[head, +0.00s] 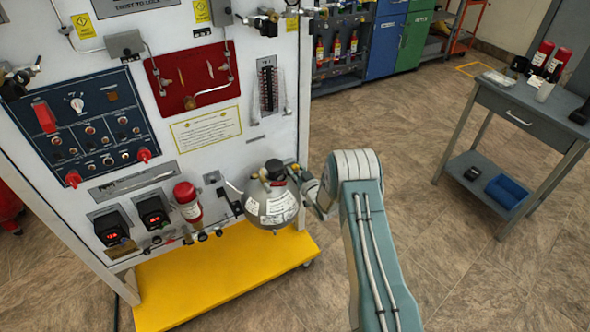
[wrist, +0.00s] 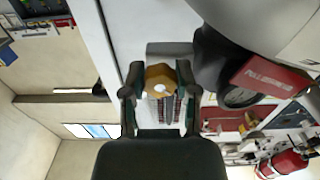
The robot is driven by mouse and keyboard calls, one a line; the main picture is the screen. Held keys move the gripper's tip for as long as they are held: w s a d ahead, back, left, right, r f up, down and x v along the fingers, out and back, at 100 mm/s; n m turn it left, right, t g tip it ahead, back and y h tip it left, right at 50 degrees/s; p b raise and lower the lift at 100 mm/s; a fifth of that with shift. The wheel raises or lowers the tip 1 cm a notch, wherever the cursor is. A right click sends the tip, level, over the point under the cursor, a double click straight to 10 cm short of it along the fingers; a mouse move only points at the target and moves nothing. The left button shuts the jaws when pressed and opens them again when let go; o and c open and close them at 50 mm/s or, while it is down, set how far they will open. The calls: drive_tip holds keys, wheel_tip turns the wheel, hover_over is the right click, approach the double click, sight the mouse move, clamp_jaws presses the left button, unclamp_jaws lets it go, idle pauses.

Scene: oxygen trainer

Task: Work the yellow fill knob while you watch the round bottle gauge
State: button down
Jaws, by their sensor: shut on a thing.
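The yellow fill knob (wrist: 160,77) is a hexagonal knob with a pale centre, in the middle of the wrist view. My gripper (wrist: 160,72) is shut on it, with one dark finger on either side. The round bottle gauge (wrist: 239,97) is a dark-rimmed dial beside a red tag, right of the gripper in the wrist view. It is partly covered and its reading is too small to tell. The silver round bottle (head: 271,208) stands against the trainer panel in the head view. My gripper is mostly hidden there, at the bottle's right side.
A yellow base platform (head: 215,275) juts out below the panel. The white panel (head: 205,155) carries switches, a red fire-extinguisher-like cylinder (head: 188,202) and two red-lit displays. A grey table (head: 535,115) stands at the right, with open floor between.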

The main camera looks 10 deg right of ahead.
drive_tip(key=m, duration=0.4)
drive_tip(key=shift+f+m, duration=0.1)
drive_tip(key=shift+m, duration=0.2)
drive_tip(key=shift+s+m, duration=0.1)
drive_tip(key=shift+m, duration=2.2)
drive_tip(key=shift+f, duration=0.1)
drive_tip(key=c, duration=0.6)
unclamp_jaws()
drive_tip(key=shift+c, duration=0.2)
drive_tip(key=v, duration=1.2)
